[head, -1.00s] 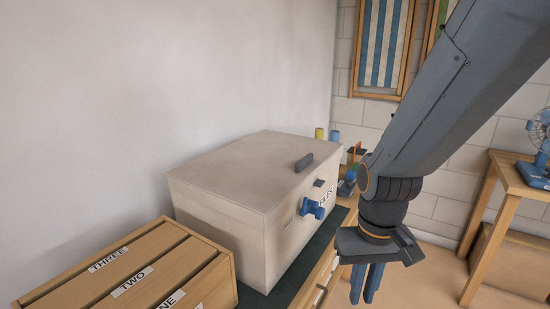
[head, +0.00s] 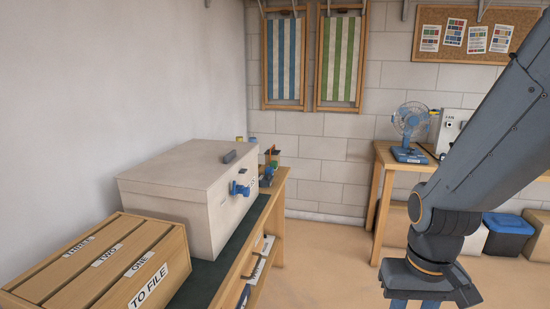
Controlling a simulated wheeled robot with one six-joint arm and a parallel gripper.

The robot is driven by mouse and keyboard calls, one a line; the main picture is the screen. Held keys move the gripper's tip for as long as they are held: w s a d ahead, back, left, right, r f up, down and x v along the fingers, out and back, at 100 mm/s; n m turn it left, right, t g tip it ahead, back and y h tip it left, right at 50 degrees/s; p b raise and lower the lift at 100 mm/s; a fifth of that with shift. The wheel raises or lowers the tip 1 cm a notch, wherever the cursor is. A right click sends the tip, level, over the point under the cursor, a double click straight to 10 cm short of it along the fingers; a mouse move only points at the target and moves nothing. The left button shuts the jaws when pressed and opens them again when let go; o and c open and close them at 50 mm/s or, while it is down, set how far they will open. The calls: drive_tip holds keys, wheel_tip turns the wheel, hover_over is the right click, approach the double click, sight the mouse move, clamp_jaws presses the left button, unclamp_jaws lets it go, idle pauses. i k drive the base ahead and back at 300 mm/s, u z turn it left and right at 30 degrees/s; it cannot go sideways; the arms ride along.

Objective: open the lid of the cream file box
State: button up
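The cream file box (head: 155,192) stands on the wooden bench at the left, its lid (head: 180,160) down and closed. A blue latch or knob (head: 239,189) sticks out from the box's right-hand face, beside a small label. My gripper (head: 414,304) hangs at the lower right, well to the right of the box and apart from it.
A slatted wooden crate (head: 75,246) labelled "TO FILE" stands in front of the box. Small items (head: 270,165) lie behind it on the bench (head: 262,225). A table (head: 384,157) with a blue fan (head: 411,128) stands at the back right. The floor between is clear.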

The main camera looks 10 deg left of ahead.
sight(195, 170)
drive_tip(key=u, duration=0.9)
drive_tip(key=i, duration=0.65)
drive_tip(key=u, duration=0.05)
